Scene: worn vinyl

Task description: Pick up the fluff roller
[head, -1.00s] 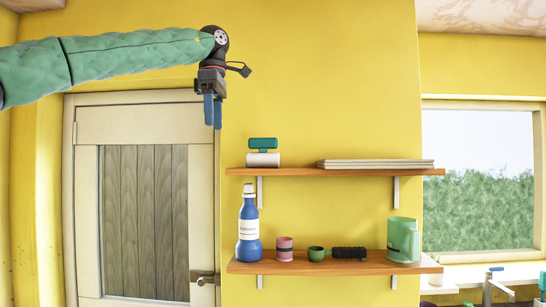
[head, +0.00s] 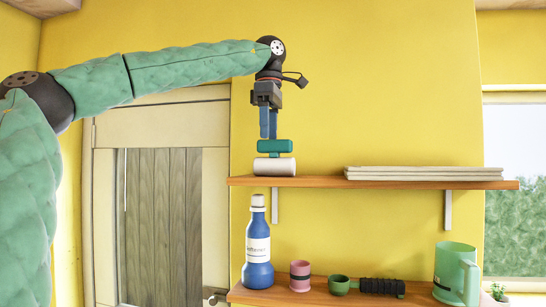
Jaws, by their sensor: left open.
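The fluff roller, with a white roll (head: 274,167) below and a green handle (head: 275,147) above, rests at the left end of the upper shelf (head: 330,183). My left gripper (head: 268,134) points straight down with its blue fingers right above the green handle. It is open and holds nothing. The fingertips end at the handle's top edge in the picture; I cannot tell whether they touch it. My right gripper is not in view.
Flat pale boards (head: 424,173) lie on the upper shelf's right part. The lower shelf (head: 340,298) holds a blue bottle (head: 258,250), a pink cup (head: 300,276), a green cup (head: 339,285), a black ridged item (head: 382,287) and a green jug (head: 455,273).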

